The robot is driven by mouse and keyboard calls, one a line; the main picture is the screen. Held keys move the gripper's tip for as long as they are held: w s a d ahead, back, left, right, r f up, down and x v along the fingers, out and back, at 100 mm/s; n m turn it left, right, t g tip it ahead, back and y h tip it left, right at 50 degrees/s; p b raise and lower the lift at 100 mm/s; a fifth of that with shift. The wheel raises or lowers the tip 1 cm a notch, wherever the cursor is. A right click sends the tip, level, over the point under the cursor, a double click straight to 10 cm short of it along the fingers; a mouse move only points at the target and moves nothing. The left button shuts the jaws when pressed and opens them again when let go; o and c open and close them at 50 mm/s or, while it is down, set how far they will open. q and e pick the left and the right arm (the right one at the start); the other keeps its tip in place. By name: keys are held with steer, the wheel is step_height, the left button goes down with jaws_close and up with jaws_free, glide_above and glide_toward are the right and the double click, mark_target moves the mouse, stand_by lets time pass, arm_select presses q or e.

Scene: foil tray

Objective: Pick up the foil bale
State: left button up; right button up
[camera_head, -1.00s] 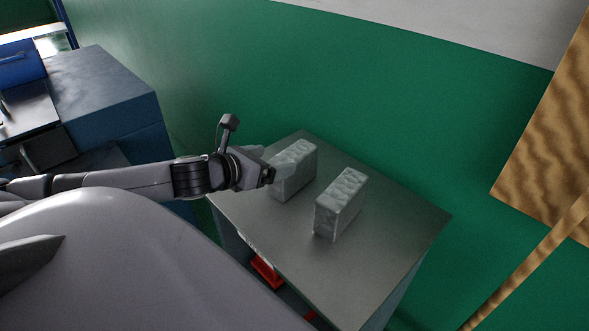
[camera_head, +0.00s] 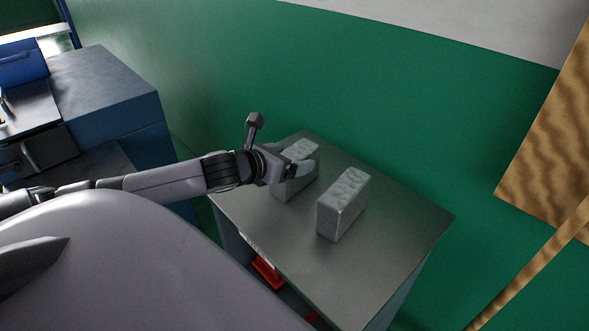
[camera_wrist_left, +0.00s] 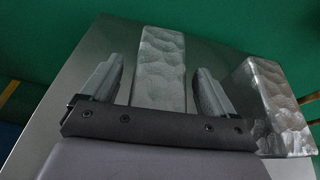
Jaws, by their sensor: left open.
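Two silvery, dimpled foil bales stand on a grey metal table (camera_head: 400,235). The left bale (camera_head: 301,153) is partly hidden behind my left gripper (camera_head: 297,167) in the head view. The right bale (camera_head: 343,205) stands apart from it, nearer the table's middle. In the left wrist view, my left gripper (camera_wrist_left: 155,90) is open, with one finger on each side of the left bale (camera_wrist_left: 161,65). Whether the fingers touch it I cannot tell. The right bale (camera_wrist_left: 268,95) shows just outside the right finger. My right gripper is not in view.
A green wall (camera_head: 400,110) rises behind the table. A blue cabinet (camera_head: 105,90) stands at the left. Something red (camera_head: 267,270) shows below the table's front edge. A tan wavy-patterned panel (camera_head: 550,140) is at the right. The table's right side is clear.

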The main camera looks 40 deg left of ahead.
arm_select(q)
steer(key=shift+w+f, duration=0.1)
steer(key=shift+w, duration=0.1)
steer(key=c, duration=1.3)
steer(key=shift+o, duration=0.2)
steer(key=shift+r, duration=0.2)
